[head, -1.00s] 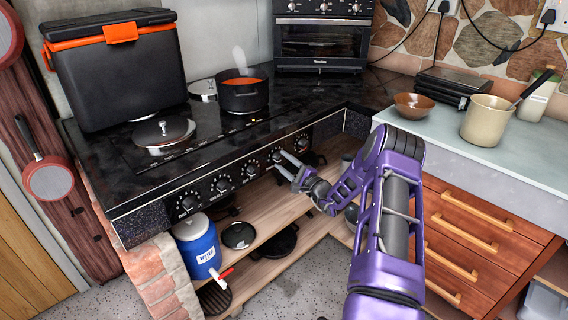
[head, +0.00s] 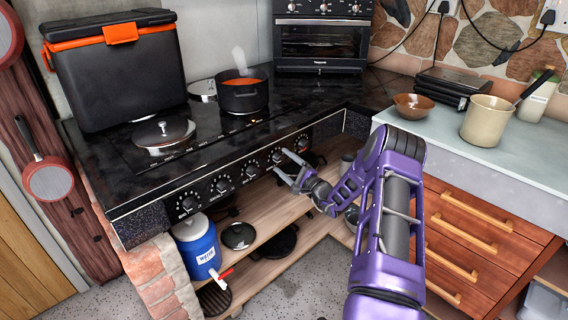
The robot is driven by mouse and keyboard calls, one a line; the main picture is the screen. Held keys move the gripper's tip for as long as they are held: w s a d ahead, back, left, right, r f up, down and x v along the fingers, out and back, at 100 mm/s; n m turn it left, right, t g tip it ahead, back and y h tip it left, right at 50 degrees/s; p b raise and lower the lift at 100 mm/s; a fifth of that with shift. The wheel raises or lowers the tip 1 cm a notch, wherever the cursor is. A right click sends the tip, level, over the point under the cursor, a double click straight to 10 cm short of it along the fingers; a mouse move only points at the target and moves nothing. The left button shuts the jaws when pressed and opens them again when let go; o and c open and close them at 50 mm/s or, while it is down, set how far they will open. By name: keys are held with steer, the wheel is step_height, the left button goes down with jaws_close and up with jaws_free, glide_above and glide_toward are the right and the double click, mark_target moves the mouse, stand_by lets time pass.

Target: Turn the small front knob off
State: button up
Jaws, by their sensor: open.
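The stove's front panel (head: 236,176) carries a row of black knobs with white markings. The knobs include a leftmost one (head: 188,203), a second (head: 221,185), a third (head: 250,170), a fourth (head: 277,156) and a far right one (head: 302,140). Which of them the task calls the small front knob is not clear. My gripper (head: 281,161) is open, its two fingers pointing left at the fourth knob. The fingertips are very close to that knob; whether they touch it cannot be told. The knobs' exact settings are too small to read.
A steaming pot (head: 242,94) with orange contents and a lid (head: 163,132) are on the stove top. A black cooler (head: 118,72) stands at the back left. Wooden shelves (head: 268,222) below hold a blue jug (head: 198,246). A counter (head: 470,150) with drawers is at right.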

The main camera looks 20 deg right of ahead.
steer(key=p+v, duration=0.1)
steer(key=v, duration=1.6)
steer(key=shift+r, duration=0.1)
